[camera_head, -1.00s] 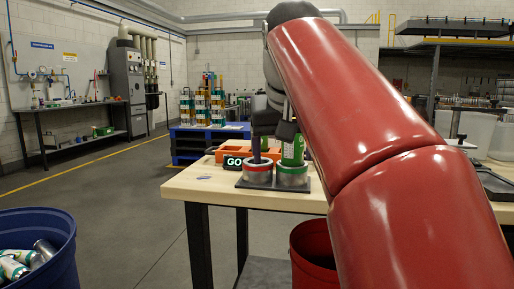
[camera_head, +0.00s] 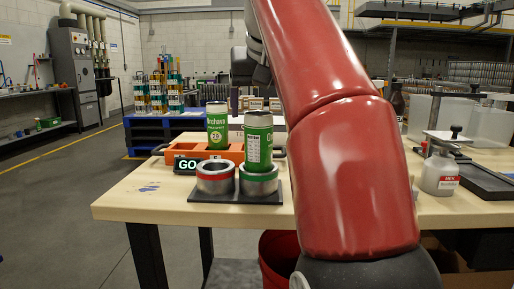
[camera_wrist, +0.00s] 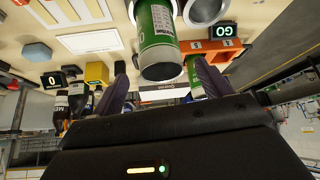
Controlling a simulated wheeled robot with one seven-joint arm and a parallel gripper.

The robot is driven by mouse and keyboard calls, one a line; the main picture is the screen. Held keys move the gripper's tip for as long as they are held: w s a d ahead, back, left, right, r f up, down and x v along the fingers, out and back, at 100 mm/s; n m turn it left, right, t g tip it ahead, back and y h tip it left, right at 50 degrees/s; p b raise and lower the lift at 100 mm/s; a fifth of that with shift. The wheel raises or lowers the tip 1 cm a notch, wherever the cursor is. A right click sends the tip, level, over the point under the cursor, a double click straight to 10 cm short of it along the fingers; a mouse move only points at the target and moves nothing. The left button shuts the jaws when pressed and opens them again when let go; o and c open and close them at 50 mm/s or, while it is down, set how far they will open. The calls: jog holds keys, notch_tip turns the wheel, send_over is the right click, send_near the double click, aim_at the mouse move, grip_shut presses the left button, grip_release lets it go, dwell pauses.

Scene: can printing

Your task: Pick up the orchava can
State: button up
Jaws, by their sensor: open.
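One green Orchava can (camera_head: 258,143) stands upright in the green-ringed metal cup (camera_head: 259,183) on a dark base. Another green Orchava can (camera_head: 217,128) stands behind it to the left, at the orange holder (camera_head: 178,151). The red-ringed metal cup (camera_head: 215,179) is empty. In the wrist view, the nearer can (camera_wrist: 157,28) and the farther can (camera_wrist: 193,74) are visible. My gripper (camera_wrist: 163,87) is open and empty, its dark fingers apart above the cans. In the head view my red arm hides part of it.
A GO sign (camera_head: 187,165) stands beside the cups. A red bin (camera_head: 279,252) is below. The table's left front is clear.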

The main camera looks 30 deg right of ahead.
aim_at(258, 127)
jog(key=shift+s+b+x, duration=0.2)
jog(key=shift+b+x, duration=0.5)
jog(key=shift+x, duration=2.45)
jog(key=shift+a+f, duration=0.1)
jog(key=shift+a, duration=0.05)
jog(key=shift+c, duration=0.4)
jog(key=c, duration=1)
jog(key=shift+c, duration=0.2)
